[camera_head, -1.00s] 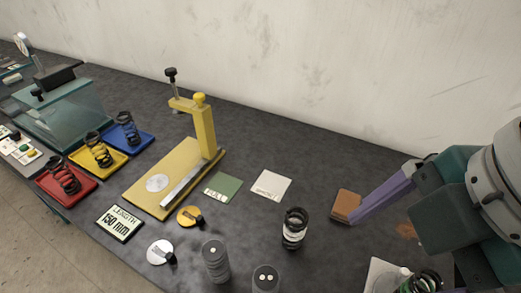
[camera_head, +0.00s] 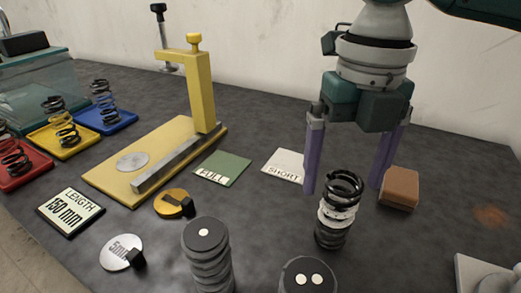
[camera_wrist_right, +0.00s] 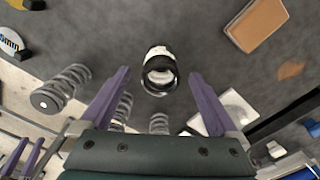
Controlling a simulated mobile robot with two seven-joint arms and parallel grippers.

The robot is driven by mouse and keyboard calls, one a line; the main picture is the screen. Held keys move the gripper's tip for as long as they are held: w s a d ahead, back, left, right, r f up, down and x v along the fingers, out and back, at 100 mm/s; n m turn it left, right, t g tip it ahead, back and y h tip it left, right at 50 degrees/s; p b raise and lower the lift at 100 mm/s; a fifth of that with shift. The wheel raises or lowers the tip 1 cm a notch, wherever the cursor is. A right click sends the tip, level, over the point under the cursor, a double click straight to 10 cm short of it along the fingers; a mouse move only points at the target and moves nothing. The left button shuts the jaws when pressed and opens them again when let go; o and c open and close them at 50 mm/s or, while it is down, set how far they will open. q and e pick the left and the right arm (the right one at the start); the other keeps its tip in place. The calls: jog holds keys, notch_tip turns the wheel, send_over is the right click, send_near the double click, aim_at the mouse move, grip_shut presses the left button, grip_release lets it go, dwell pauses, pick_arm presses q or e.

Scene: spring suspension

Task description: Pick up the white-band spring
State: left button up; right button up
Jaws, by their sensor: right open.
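The white-band spring (camera_head: 338,214) stands upright on the dark bench, a black coil with a white band around its middle. My right gripper (camera_head: 342,188) is open, with its two purple fingers pointing down just behind and above the spring in the head view. In the right wrist view the spring (camera_wrist_right: 160,70) shows ahead of and between the open fingers (camera_wrist_right: 160,102), not touching either. My left gripper is not visible in the head view.
A brown block (camera_head: 400,187) lies right of the spring. The SHORT card (camera_head: 284,164) and FULL card (camera_head: 222,168) lie to its left. Two grey ribbed cylinders, one dotted once (camera_head: 206,250) and one twice (camera_head: 308,280), stand in front. A yellow press (camera_head: 200,90) stands left.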

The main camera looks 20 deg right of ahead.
aim_at(338, 206)
notch_tip(338, 206, down, 6)
jog(key=shift+s, duration=0.1)
jog(key=shift+c, duration=0.3)
grip_shut()
dwell(0.7)
